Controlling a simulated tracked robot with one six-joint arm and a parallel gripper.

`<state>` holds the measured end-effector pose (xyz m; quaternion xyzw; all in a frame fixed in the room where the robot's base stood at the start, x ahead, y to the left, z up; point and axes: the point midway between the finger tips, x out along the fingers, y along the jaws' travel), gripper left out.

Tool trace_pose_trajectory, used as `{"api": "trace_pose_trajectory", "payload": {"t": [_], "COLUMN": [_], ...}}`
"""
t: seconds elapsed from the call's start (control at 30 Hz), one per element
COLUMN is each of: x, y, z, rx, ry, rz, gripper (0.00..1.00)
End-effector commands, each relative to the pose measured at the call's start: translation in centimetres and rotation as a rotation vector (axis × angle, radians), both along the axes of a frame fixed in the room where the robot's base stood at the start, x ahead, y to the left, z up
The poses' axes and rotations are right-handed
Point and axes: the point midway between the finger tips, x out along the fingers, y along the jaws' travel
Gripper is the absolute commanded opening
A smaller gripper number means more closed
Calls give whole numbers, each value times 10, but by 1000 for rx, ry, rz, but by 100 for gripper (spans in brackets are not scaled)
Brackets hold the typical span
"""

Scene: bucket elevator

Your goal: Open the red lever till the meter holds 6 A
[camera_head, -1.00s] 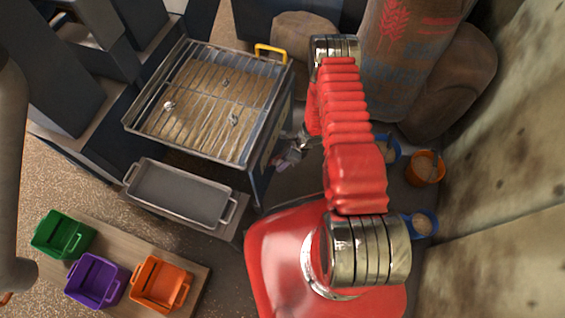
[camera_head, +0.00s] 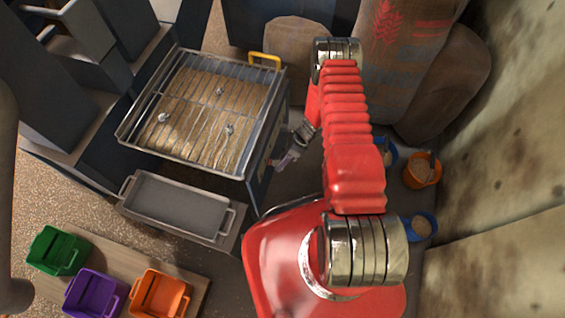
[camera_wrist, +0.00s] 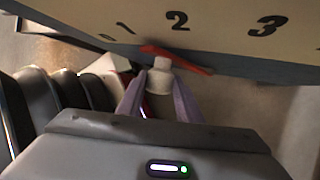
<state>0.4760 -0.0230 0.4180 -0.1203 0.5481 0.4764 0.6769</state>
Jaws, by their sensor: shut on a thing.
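In the wrist view a pale plate (camera_wrist: 225,22) carries black numerals, with 2 and 3 clear. A thin red pointer or lever part (camera_wrist: 190,63) lies below the 2, along the plate's lower edge. A whitish knob (camera_wrist: 161,76) sits between the purple fingers of my gripper (camera_wrist: 158,92), which is shut on it. Whether the knob belongs to the red lever is hard to tell. In the head view my gripper (camera_head: 283,160) is low at the right side of the grated hopper (camera_head: 128,136); the lever is hidden there. No ampere meter can be made out.
Grain (camera_head: 200,118) lies under the hopper's grate, with several small lumps on top. A grey tray (camera_head: 125,202) stands in front. Green (camera_head: 57,250), purple (camera_head: 95,294) and orange (camera_head: 160,294) bins stand lower left. Sacks, small buckets and a concrete wall (camera_head: 510,150) close the right.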

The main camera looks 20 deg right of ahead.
Motion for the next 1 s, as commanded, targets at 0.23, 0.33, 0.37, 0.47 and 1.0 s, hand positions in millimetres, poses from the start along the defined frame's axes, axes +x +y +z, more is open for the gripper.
{"api": "trace_pose_trajectory", "payload": {"t": [0.23,0.33,0.37,0.47,1.0], "x": [-2,-2,-2,-2,0], "y": [-1,-1,0,0,-14], "z": [-1,-1,-1,-1,22], "rx": [-4,-4,-4,-4,-4], "ry": [0,2,2,2,0], "rz": [3,4,4,4,4], "gripper": [39,46,48,51,51]}}
